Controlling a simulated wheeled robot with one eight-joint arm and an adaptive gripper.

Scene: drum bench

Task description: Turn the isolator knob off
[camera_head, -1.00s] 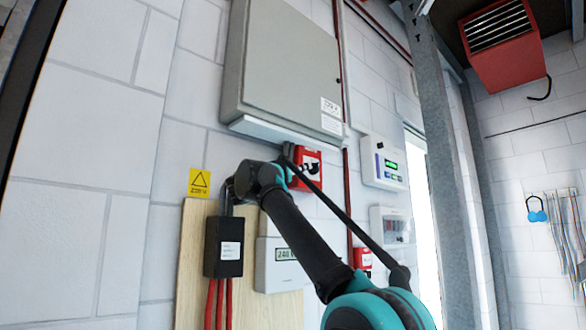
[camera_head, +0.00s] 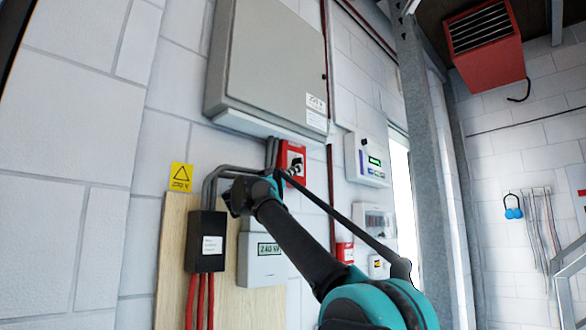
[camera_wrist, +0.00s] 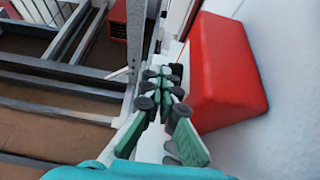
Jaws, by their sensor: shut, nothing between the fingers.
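The isolator is a red box (camera_head: 291,157) on the wall under the grey cabinet. Its dark knob (camera_head: 296,166) shows on the front face in the head view. In the wrist view the red box (camera_wrist: 228,72) is large, right of my gripper (camera_wrist: 165,82), and no knob can be made out there. My gripper's green fingers with dark pads are shut and empty, beside the box. Whether they touch it is not clear. In the head view my wrist is just below and left of the box, and the fingertips cannot be made out.
A grey cabinet (camera_head: 268,65) overhangs the box. A black junction box (camera_head: 207,242) with red cables and a meter (camera_head: 262,259) sit below left. A white panel with a green display (camera_head: 367,160) is to the right. A steel post (camera_head: 425,150) stands further right.

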